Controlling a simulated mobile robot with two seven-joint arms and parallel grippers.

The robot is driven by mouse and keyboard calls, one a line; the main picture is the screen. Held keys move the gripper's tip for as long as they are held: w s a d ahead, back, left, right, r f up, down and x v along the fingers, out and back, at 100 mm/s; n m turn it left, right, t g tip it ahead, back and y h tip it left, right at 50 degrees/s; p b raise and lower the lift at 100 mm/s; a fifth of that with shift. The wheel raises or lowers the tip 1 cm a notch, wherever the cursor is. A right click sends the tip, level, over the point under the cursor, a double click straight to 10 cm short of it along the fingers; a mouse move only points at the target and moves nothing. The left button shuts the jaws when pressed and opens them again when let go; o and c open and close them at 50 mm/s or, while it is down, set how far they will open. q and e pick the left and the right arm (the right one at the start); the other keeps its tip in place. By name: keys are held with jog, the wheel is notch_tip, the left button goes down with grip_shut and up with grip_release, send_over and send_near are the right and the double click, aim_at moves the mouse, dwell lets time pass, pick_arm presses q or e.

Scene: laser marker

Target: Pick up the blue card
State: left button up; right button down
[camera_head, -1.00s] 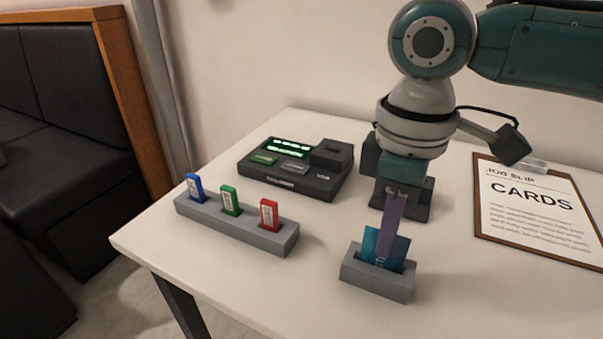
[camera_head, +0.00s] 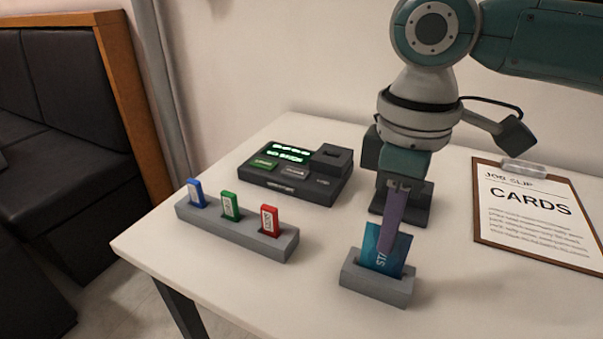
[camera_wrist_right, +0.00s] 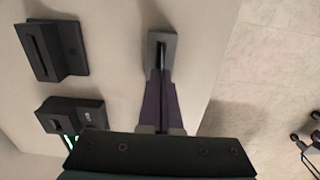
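The blue card (camera_head: 397,258) stands upright in a small grey holder (camera_head: 372,286) near the table's front edge, with lettering running up its face. My right gripper (camera_head: 386,247) points down at it, and one purple finger covers part of the card's face. In the right wrist view the two purple fingers (camera_wrist_right: 161,80) come together at the holder (camera_wrist_right: 156,38), with the thin card edge between them. They look shut on the card. The card's lower end appears to be still within the holder's slot. My left gripper is not in view.
A grey rack (camera_head: 236,232) holds blue, green and red tags at the left. A dark machine (camera_head: 297,174) with a green display stands behind it. A dark slotted block (camera_head: 416,205) is behind my gripper. A clipboard (camera_head: 530,212) reading "CARDS" lies at the right.

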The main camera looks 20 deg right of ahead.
pick_arm(q)
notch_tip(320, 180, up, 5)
jog(key=p, duration=0.4)
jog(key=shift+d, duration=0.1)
pick_arm(e)
notch_tip(320, 180, up, 18)
jog(key=shift+r, duration=0.2)
pick_arm(q)
jog(key=shift+p, duration=0.3)
